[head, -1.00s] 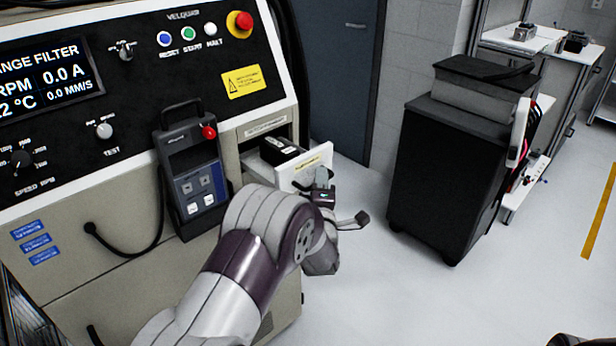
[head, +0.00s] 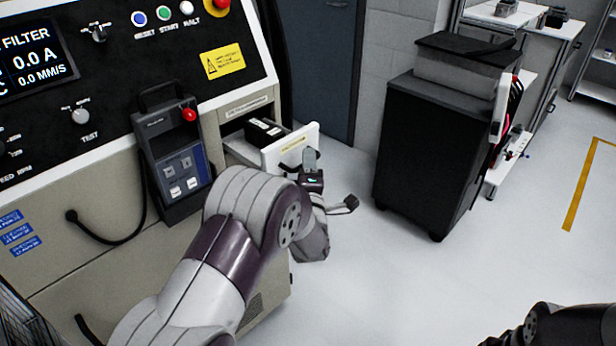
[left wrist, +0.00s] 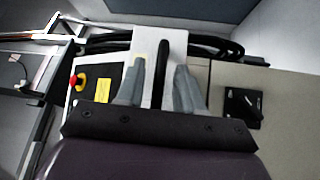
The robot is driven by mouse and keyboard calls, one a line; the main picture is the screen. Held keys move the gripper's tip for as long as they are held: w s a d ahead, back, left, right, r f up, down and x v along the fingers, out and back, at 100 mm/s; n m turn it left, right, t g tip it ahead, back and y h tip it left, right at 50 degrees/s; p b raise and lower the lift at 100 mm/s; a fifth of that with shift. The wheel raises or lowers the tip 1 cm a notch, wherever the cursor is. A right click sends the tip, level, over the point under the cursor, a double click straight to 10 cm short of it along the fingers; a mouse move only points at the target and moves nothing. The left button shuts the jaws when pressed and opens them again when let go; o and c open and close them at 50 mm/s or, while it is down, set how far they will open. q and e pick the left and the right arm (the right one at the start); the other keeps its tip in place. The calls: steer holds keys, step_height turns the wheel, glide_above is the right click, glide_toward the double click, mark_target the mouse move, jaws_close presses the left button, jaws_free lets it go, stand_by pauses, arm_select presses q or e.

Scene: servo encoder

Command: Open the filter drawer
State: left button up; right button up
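The filter drawer (head: 297,141) stands pulled out from the machine's front, with its white front panel clear of the cabinet and a black block (head: 264,131) inside it. My left gripper (head: 327,181) is at the outer face of that panel. In the left wrist view its two grey fingers (left wrist: 160,88) stand apart, one on each side of a black upright handle (left wrist: 164,62), with gaps showing beside it. The white panel (left wrist: 177,46) is behind the handle. My right arm (head: 565,327) shows only at the bottom right edge; its gripper cannot be made out.
The machine's panel has a screen, knobs, buttons and a red emergency stop (head: 221,3). A hand pendant (head: 172,150) hangs left of the drawer. A black cabinet (head: 425,150) stands to the right, with free floor between it and the drawer.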

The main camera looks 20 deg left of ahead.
arm_select(q)
steer(key=b+v, duration=0.1)
steer(key=v, duration=1)
steer(key=shift+s, duration=0.3)
steer(key=shift+d, duration=0.1)
steer(key=s+d+f+m+g+h+p, duration=0.1)
steer(key=s+d+f+m+g+h, duration=0.3)
steer(key=m, duration=0.3)
steer(key=s+d+f+m+g+h+p, duration=0.1)
steer(key=d+f+m+g+h, duration=0.2)
steer(key=f+m+g, duration=0.3)
steer(key=s+a+r+m+g+p, duration=0.2)
steer(key=s+r+m+g+p, duration=0.1)
steer(key=s+r+m+p, duration=0.1)
steer(key=s+a+r+m+g+p, duration=0.2)
steer(key=s+r, duration=0.4)
steer(key=s, duration=0.3)
steer(key=shift+s+a+m+g+p, duration=0.3)
steer(key=shift+m+g+p, duration=0.5)
steer(key=shift+m+p, duration=0.35)
